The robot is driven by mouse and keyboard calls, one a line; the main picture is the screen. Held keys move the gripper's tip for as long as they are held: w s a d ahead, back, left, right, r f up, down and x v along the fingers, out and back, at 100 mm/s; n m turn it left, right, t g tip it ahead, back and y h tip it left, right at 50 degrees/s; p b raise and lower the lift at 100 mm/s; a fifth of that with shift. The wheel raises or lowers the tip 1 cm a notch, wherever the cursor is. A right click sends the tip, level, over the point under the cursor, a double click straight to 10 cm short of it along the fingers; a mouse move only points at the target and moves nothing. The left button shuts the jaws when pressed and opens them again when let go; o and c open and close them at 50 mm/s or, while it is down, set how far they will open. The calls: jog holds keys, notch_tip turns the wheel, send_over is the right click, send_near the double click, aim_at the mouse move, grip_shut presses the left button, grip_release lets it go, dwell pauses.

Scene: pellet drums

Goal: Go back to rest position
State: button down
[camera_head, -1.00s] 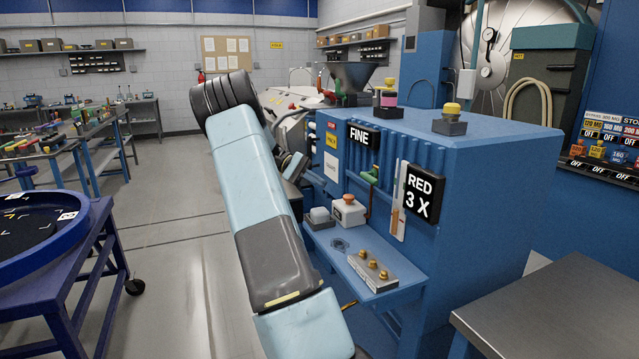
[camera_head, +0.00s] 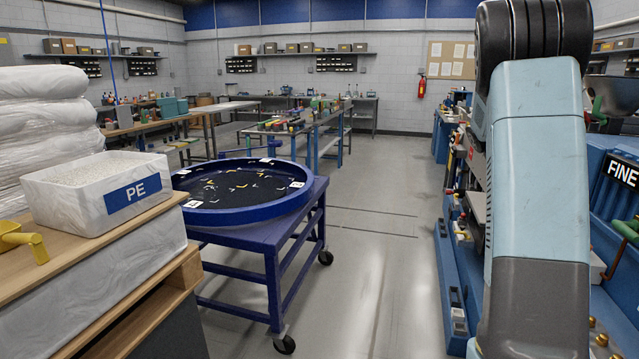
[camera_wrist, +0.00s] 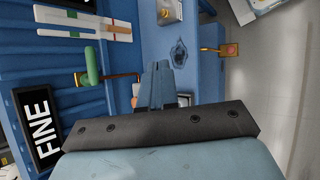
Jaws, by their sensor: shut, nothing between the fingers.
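My gripper (camera_wrist: 162,84) shows in the wrist view with its two grey-blue fingers together and nothing between them. It hangs over the blue machine's shelf, near a dark worn spot (camera_wrist: 179,53) on it. In the head view my arm rises along the right side and hides much of the blue machine; my gripper does not show there. The black FINE sign (camera_head: 622,170) is at the right edge of the head view. It also shows at the lower left of the wrist view (camera_wrist: 38,124).
A green-handled lever (camera_wrist: 91,67) is left of my gripper in the wrist view. In the head view, a white PE bin (camera_head: 75,208) stands on a wooden pallet at left. A blue round tray (camera_head: 210,217) sits on a wheeled cart. Clear floor (camera_head: 375,255) lies between cart and machine.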

jog(key=s+a+r+n+t+y, duration=0.1)
jog(key=s+a+t, duration=0.3)
jog(key=a, duration=0.7)
jog(key=s+a+r+n+t+y, duration=0.1)
jog(key=s+a+r+n+t, duration=0.1)
jog(key=s+a+t, duration=0.3)
jog(key=s+a+r+n+t+y, duration=0.1)
jog(key=s+a+t, duration=0.3)
jog(key=s+a, duration=0.6)
jog(key=a+n+y, duration=0.1)
jog(key=a, duration=0.5)
jog(key=shift+s+a+r+t, duration=0.3)
jog(key=shift+s+r, duration=0.05)
